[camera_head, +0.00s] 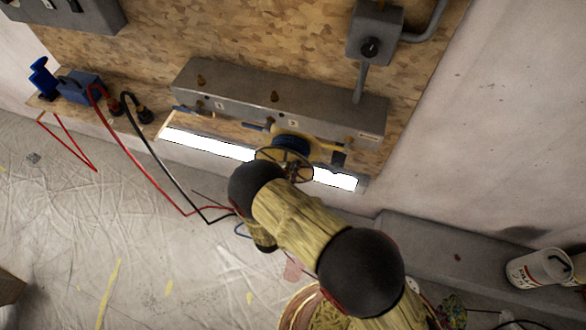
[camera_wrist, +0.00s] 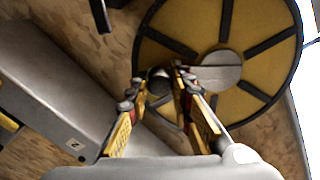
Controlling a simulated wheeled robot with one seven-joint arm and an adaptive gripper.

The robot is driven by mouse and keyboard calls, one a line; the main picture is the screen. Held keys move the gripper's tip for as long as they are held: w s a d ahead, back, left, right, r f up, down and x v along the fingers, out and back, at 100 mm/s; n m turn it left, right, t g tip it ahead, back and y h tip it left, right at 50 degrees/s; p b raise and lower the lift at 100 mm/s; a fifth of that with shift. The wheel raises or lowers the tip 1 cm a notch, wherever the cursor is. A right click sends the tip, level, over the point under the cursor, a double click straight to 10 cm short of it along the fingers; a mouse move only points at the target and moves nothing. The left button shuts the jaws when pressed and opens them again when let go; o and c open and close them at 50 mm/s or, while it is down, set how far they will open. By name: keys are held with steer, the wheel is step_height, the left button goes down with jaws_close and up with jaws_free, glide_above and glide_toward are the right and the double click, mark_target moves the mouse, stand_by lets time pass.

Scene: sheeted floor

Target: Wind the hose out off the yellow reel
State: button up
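The yellow reel (camera_head: 300,170) is mounted under the grey wall box, with blue hose (camera_head: 291,143) wound behind its spoked disc. In the wrist view the reel's yellow face (camera_wrist: 262,92) with black spokes and a grey hub fills the upper right. My gripper (camera_wrist: 160,82) is in front of the reel, left of the hub. Its two fingers are apart, one on either side of a small dark round knob (camera_wrist: 159,74); contact with it is unclear. In the head view my arm hides the gripper and part of the reel.
The long grey wall box (camera_head: 270,100) lies just above the reel, and it also shows in the wrist view (camera_wrist: 50,85). A blue vise-like tool (camera_head: 78,86) and red and black cables (camera_head: 160,170) are at left. The sheeted floor at left is mostly clear.

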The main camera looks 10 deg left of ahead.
jaws_close()
stand_by(0.3)
steer(key=a+n, duration=0.1)
steer(key=a+r+n+p, duration=0.1)
steer(key=shift+n, duration=0.4)
steer(key=shift+w+a+r+n, duration=0.1)
steer(key=shift+a+n, duration=0.35)
steer(key=shift+n, duration=0.15)
steer(key=shift+w+a+r+n, duration=0.1)
steer(key=shift+a+n, duration=0.3)
steer(key=shift+n, duration=0.2)
steer(key=o, duration=0.6)
jaws_free()
steer(key=shift+c, duration=0.2)
